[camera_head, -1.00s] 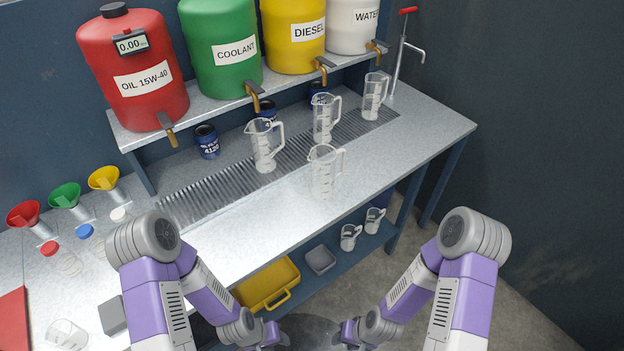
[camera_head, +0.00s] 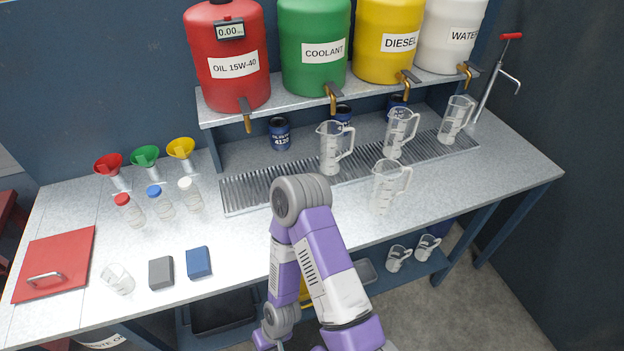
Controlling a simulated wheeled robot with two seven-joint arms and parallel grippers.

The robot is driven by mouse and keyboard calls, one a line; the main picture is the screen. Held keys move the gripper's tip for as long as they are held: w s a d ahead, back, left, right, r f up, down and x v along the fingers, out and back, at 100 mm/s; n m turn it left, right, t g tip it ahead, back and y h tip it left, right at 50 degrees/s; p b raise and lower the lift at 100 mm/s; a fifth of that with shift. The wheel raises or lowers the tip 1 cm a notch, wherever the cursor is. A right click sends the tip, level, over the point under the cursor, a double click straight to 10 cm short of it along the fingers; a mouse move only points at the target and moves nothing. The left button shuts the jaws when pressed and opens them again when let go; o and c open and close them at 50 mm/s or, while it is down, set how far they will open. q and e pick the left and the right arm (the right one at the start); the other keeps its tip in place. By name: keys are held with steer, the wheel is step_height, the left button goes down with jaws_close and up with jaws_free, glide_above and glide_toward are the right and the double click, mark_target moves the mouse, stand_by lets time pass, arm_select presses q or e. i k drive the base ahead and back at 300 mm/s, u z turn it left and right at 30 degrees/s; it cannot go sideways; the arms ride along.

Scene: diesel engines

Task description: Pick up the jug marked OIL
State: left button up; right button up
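Several clear measuring jugs with handles stand upright on the bench. One jug (camera_head: 332,148) is at the left of the drip grate, one jug (camera_head: 400,132) is in the middle, and one jug (camera_head: 456,120) is at the right. Another jug (camera_head: 388,187) stands in front of the grate. Two smaller jugs sit on the lower shelf, one at left (camera_head: 397,258) and one at right (camera_head: 428,246). I cannot read an OIL mark on any jug. One of my arms, apparently the left, rises in the lower middle. Neither gripper shows.
A red OIL 15W-40 drum (camera_head: 228,85), green coolant drum (camera_head: 312,70), yellow diesel drum (camera_head: 388,65) and white water drum (camera_head: 450,55) stand on the raised shelf (camera_head: 290,105). Funnels, capped bottles, blocks and a red lid (camera_head: 55,262) occupy the bench's left.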

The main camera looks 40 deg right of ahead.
mark_target(388, 173)
steer(key=u, duration=1.35)
steer(key=k, duration=1.45)
steer(key=z, duration=1.65)
